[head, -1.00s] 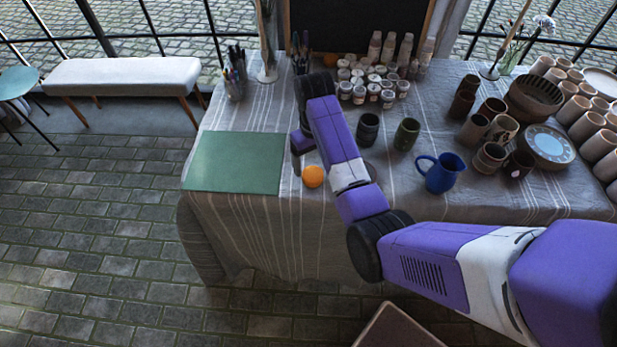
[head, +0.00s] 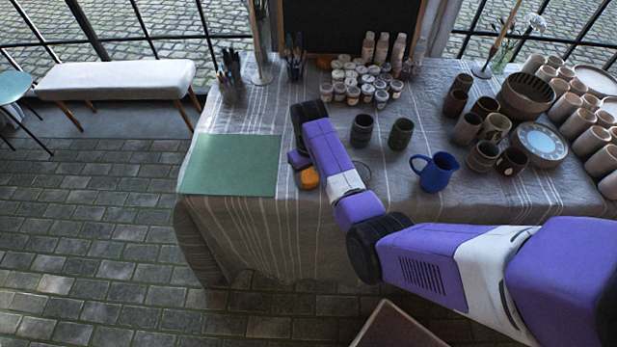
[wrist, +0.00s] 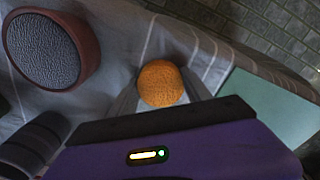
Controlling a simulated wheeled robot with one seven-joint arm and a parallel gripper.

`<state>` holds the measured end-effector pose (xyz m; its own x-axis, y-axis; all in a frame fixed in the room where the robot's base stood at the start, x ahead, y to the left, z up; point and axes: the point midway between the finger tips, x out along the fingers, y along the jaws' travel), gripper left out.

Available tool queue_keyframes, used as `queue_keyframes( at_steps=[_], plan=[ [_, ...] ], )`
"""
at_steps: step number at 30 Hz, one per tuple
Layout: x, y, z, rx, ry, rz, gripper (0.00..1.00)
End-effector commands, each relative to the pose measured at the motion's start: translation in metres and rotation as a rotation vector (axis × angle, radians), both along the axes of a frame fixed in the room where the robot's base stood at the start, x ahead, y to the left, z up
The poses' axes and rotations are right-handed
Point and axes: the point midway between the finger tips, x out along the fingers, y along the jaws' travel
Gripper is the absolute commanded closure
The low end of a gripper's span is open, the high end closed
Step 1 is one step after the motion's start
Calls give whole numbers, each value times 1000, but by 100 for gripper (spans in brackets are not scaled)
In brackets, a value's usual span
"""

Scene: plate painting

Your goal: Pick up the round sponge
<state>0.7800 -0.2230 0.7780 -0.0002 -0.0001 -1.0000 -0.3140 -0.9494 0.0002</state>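The round orange sponge (head: 308,180) lies near the front edge of the cloth-covered table, right of the green mat. In the wrist view the sponge (wrist: 161,84) is straight ahead of my gripper (wrist: 160,88). The pale grey fingers show on either side of it, spread apart. Whether they touch it is not clear. In the head view my gripper (head: 299,161) is low over the table, covering the sponge's far side; its fingers are hard to make out there.
The green mat (head: 232,164) lies left of the sponge. A round, brown-rimmed thing with a grey face (wrist: 48,48) stands nearby. Dark cups (head: 362,130), a blue jug (head: 436,172) and paint jars (head: 352,94) are farther right and back. The table edge is close in front.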

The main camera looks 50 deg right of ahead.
Motion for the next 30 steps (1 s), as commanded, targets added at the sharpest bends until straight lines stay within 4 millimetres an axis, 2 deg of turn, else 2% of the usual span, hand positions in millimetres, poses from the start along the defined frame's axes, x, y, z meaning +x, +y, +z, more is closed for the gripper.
queue_keyframes(
  at_steps=[1, 4, 5, 12, 17, 20, 23, 30],
  plan=[
    [0, 0, 0, 0, 0, 0, 61],
    [0, 0, 0, 0, 0, 0, 80],
    [0, 0, 0, 0, 0, 0, 82],
    [0, 0, 1, 0, -1, 0, 82],
    [1, 0, 9, -1, -2, 0, 82],
    [1, 0, 21, -1, -3, 0, 82],
    [2, -1, 42, -3, -5, 0, 82],
    [2, -1, 110, -3, -8, 0, 82]
  ],
)
